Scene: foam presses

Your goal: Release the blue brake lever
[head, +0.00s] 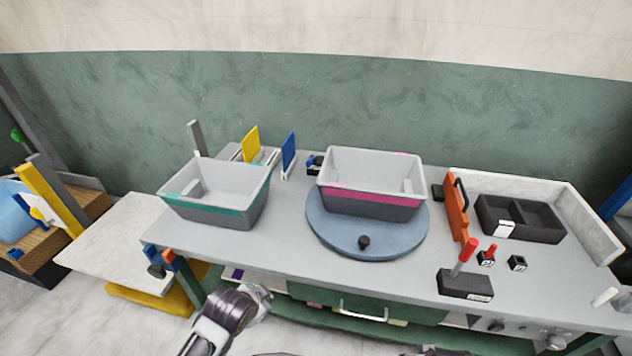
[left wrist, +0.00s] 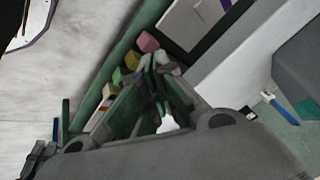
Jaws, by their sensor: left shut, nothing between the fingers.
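A small blue lever-like part (head: 153,256) sits at the front left corner of the grey workbench (head: 290,215), beside an orange one (head: 168,258). I cannot tell for certain that it is the brake lever, or how it is set. My left gripper (head: 264,297) is low in front of the bench, right of these parts and apart from them. In the left wrist view its fingers (left wrist: 158,62) are together and empty. A blue-handled piece (left wrist: 284,110) lies right of the fingers in that view; what it is cannot be told. My right gripper is not in view.
A grey bin with a magenta band (head: 375,182) stands on a blue-grey turntable (head: 330,233). A teal-banded bin (head: 218,202) is at left. A black box with a red-tipped lever (head: 466,284) is at front right. Coloured blocks (left wrist: 148,42) lie near the fingers.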

